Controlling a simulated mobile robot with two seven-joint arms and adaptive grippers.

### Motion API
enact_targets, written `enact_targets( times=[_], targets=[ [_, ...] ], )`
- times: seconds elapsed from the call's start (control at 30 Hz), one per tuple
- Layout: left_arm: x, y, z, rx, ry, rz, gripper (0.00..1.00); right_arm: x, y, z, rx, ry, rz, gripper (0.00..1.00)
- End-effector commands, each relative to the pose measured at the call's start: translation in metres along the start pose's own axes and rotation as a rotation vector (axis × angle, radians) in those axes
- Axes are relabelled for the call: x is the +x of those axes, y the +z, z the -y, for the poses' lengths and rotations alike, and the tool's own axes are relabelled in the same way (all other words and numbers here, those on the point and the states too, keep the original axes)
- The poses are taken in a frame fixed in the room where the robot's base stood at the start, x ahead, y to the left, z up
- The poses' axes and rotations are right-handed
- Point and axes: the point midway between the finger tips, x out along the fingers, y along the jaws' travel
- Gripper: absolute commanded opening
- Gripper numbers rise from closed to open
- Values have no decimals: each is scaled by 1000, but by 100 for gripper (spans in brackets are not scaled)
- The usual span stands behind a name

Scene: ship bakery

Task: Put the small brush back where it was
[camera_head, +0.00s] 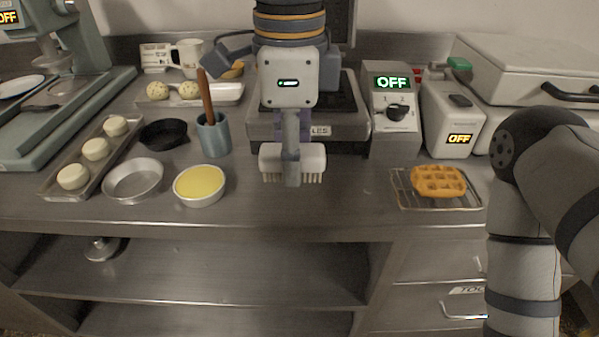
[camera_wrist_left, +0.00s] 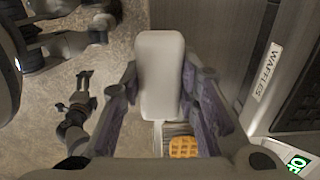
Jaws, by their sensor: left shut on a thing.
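The small brush (camera_head: 310,160) has a pale block and light bristles pointing down. My left gripper (camera_head: 290,160) is shut on it, in front of the waffle maker (camera_head: 262,133). I cannot tell whether the bristles touch the counter. In the left wrist view the pale back of the brush (camera_wrist_left: 160,70) lies between the two purple-sided fingers. The bristles are hidden there. My right arm comes in from the right in the head view, but its gripper is out of the picture.
A blue-grey cup (camera_head: 214,138) with a wooden handle, a pan of yellow filling (camera_head: 200,189) and an empty pan (camera_head: 120,182) stand left. A waffle (camera_head: 438,181) lies on a wire rack (camera_head: 408,196) at right. Counter between is bare.

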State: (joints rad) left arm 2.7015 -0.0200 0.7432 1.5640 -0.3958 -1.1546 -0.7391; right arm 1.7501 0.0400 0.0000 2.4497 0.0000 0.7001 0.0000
Motion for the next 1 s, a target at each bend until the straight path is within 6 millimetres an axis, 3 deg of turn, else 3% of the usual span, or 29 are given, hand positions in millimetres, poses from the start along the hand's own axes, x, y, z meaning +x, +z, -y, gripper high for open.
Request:
enact_targets(
  times=[0.03, 0.1, 0.4, 0.53, 0.87, 0.9, 1.0],
  targets=[
    [18, -3, 10, 0, 11, 2, 0, 6, 5, 0, 0, 1, 21, 91],
    [34, -6, 22, 0, 13, 2, 0, 11, 9, 0, 0, 1, 39, 91],
    [65, -13, 46, 1, 6, 2, 0, 19, 16, -1, 0, 3, 69, 91],
    [86, -12, 45, 0, 1, 3, 0, 18, 15, -1, 0, 3, 65, 91],
    [90, -12, 45, 0, -3, 1, 0, 17, 15, -1, 0, 2, 62, 91],
    [91, -12, 45, 0, -3, 1, 31, 17, 15, -1, 0, 2, 62, 91],
    [91, -12, 45, 0, -3, 1, 49, 17, 15, -1, 0, 2, 63, 91]
  ],
)
